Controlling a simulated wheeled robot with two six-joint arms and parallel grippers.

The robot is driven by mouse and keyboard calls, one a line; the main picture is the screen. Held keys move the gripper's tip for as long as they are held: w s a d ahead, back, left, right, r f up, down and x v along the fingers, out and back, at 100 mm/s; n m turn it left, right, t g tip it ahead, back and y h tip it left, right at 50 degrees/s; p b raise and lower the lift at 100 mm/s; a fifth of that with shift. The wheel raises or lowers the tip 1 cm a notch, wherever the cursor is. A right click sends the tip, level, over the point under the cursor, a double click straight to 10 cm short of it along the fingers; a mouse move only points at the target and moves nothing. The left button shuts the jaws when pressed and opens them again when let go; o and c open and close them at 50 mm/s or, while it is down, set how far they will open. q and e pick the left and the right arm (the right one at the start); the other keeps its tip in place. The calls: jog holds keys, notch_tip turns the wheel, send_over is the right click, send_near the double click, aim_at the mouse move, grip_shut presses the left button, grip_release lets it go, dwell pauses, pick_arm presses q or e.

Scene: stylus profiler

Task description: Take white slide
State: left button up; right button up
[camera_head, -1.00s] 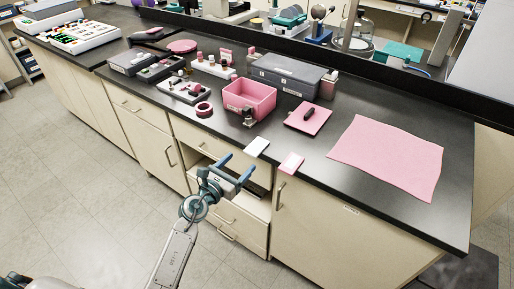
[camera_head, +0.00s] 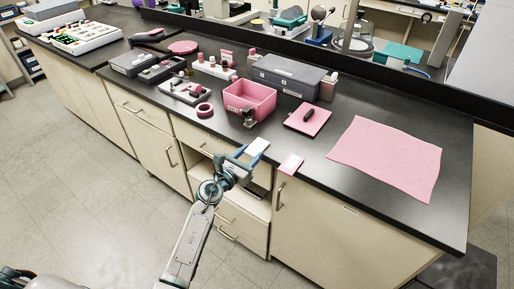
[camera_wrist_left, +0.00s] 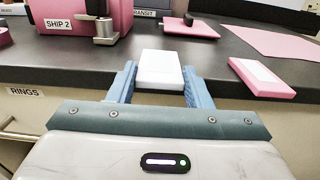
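The white slide (camera_head: 257,146) is a flat white piece at the front edge of the black counter, sticking out over the edge. In the left wrist view the white slide (camera_wrist_left: 160,66) lies straight ahead, between the fingertips. My left gripper (camera_head: 250,156) is open, with one blue finger on each side of the slide's near part. In the left wrist view the fingers of my left gripper (camera_wrist_left: 160,76) come very close to the slide's sides; I cannot tell whether they touch it. My right gripper is not in view.
A pink slide (camera_head: 291,164) with a pale label lies at the edge to the right. Behind stand a pink bin (camera_head: 262,103) marked SHIP 2 and a small metal piece (camera_head: 248,118). A pink pad (camera_head: 308,120) and a large pink sheet (camera_head: 388,157) lie to the right.

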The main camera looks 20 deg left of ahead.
aim_at(249, 147)
pick_arm(q)
jog(key=shift+c, duration=0.4)
jog(key=shift+r+p, duration=0.3)
jog(key=shift+r, duration=0.35)
notch_tip(249, 147, up, 2)
jog(key=shift+r+p, duration=0.1)
jog(key=shift+p, duration=0.3)
jog(key=d+v, duration=0.1)
jog(key=v, duration=0.7)
jog(key=s+d+r+b+v, duration=0.1)
jog(key=v, duration=0.6)
jog(key=shift+s+d+r, duration=0.25)
jog(key=shift+s+r, duration=0.05)
jog(key=shift+s, duration=0.1)
jog(key=shift+o, duration=0.9)
jog(key=c, duration=0.6)
